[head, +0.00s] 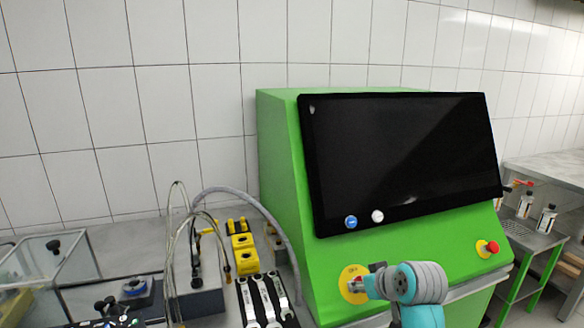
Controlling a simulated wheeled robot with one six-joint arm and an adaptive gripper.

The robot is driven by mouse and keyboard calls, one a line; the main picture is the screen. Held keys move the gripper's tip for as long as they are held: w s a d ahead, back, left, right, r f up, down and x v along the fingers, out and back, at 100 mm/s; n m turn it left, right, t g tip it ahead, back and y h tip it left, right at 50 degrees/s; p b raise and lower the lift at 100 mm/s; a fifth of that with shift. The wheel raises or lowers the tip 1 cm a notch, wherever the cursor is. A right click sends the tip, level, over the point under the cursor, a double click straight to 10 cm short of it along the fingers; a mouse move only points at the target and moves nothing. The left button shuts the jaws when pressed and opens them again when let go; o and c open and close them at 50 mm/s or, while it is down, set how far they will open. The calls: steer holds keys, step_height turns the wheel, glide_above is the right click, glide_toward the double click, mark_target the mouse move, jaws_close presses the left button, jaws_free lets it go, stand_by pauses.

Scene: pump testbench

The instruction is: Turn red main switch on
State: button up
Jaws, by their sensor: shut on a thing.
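The main switch (347,276) is on the lower left front of the green cabinet, with a round yellow plate around it. My gripper (357,286) reaches in from the lower right and is shut on the knob. The fingers cover the knob, so I cannot tell which way it is turned. The teal and grey arm end (418,284) lies just right of the switch.
A dark screen (405,150) covers the cabinet's upper front. A red emergency button (491,247) on yellow sits at its right. Hoses (172,240), yellow blocks (243,252) and wrenches (262,303) lie on the left bench. Bottles (545,219) stand at right.

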steer(key=shift+m, duration=1.7)
steer(key=o, duration=1.3)
steer(key=shift+o, duration=0.2)
steer(key=v, duration=0.6)
